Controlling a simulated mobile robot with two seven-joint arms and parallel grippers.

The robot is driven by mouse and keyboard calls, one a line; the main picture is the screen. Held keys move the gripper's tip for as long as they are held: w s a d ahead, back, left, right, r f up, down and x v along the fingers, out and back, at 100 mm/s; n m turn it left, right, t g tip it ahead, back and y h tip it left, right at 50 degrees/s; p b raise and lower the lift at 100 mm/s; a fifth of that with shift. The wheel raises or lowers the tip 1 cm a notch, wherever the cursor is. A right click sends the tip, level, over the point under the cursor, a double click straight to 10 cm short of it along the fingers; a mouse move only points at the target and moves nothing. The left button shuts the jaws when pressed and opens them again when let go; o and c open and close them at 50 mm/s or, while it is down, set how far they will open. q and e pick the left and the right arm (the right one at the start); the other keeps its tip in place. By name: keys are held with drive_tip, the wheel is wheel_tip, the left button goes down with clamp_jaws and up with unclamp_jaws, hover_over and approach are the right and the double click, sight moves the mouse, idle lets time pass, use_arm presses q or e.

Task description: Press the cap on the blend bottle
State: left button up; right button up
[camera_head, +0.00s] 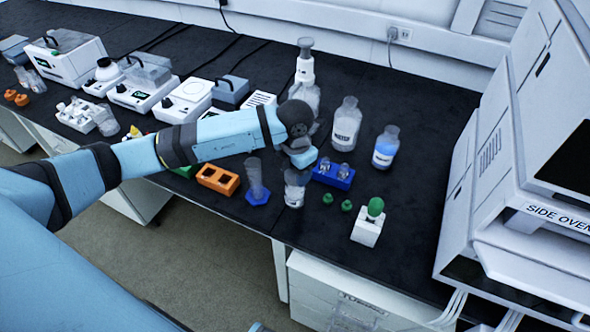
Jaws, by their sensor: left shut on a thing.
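A small clear bottle (295,190), which I take for the blend bottle, stands upright near the front edge of the black bench. Its label is too small to read. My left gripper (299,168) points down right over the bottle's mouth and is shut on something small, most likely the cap. The fingers hide the cap and the bottle's neck, so I cannot tell whether the cap touches the rim. My right gripper is out of view.
Close by stand a blue rack (333,176) with small vials, a cylinder on a blue base (257,190), an orange rack (217,179), a white block with a green knob (367,228), a water bottle (346,124) and a blue-liquid bottle (385,148). A large oven (515,165) fills the right.

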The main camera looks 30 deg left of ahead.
use_arm(q)
drive_tip(key=o, duration=1.3)
drive_tip(key=shift+r, duration=0.1)
drive_tip(key=shift+r+p, duration=2.1)
drive_tip(key=shift+r, duration=1.3)
clamp_jaws()
